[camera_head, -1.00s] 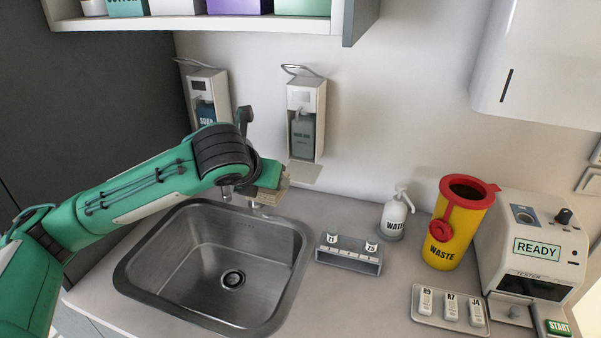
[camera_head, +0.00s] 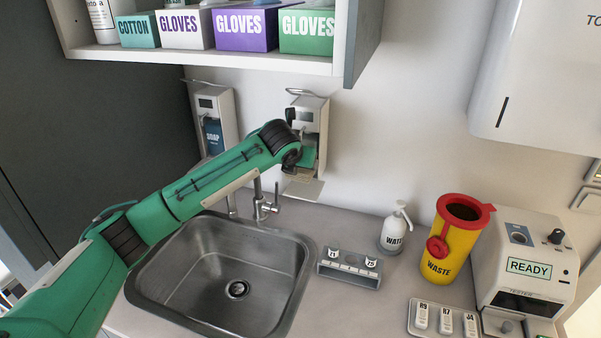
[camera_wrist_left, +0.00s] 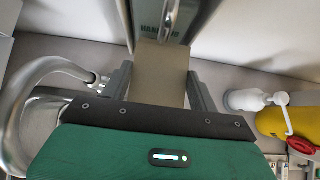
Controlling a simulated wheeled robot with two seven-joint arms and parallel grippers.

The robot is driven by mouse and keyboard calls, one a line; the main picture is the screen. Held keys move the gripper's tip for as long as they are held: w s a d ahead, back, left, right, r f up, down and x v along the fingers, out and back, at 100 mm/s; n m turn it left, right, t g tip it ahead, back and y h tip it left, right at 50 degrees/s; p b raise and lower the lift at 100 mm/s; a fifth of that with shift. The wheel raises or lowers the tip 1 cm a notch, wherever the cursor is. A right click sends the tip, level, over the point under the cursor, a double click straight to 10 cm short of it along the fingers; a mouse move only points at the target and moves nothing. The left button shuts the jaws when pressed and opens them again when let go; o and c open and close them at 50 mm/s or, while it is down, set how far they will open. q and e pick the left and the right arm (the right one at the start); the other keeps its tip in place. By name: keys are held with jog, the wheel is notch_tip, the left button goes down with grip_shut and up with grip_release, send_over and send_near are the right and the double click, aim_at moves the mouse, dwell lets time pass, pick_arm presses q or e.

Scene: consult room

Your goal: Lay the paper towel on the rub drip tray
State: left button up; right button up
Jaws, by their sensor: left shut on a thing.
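My left gripper (camera_head: 299,168) is in front of the hand rub dispenser (camera_head: 312,114) on the wall. In the left wrist view its two fingers (camera_wrist_left: 159,88) are shut on a flat beige paper towel (camera_wrist_left: 158,78). The towel's far end reaches the foot of the dispenser, which also shows there (camera_wrist_left: 165,22). In the head view the gripper mostly hides the towel. The pale rub drip tray (camera_head: 304,188) juts out below the dispenser, just under the gripper. I cannot tell whether the towel touches the tray. My right gripper is not in view.
A soap dispenser (camera_head: 213,128) hangs to the left. The tap (camera_head: 263,200) and sink (camera_head: 285,310) are below. A rack (camera_head: 348,270), a pump bottle (camera_head: 395,232) and a yellow waste bin (camera_head: 446,250) stand to the right. A shelf with glove boxes (camera_head: 245,30) is above.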

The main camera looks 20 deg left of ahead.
aim_at(300, 189)
pick_arm(q)
jog(key=shift+a+f, duration=0.1)
jog(key=shift+f, duration=0.4)
notch_tip(300, 189, down, 3)
jog(key=shift+f+p, duration=0.1)
jog(key=shift+p, duration=0.7)
jog(key=shift+w+f+p, duration=0.15)
jog(key=shift+p, duration=0.2)
jog(key=shift+f, duration=0.15)
jog(key=o, duration=1)
jog(key=shift+f, duration=0.1)
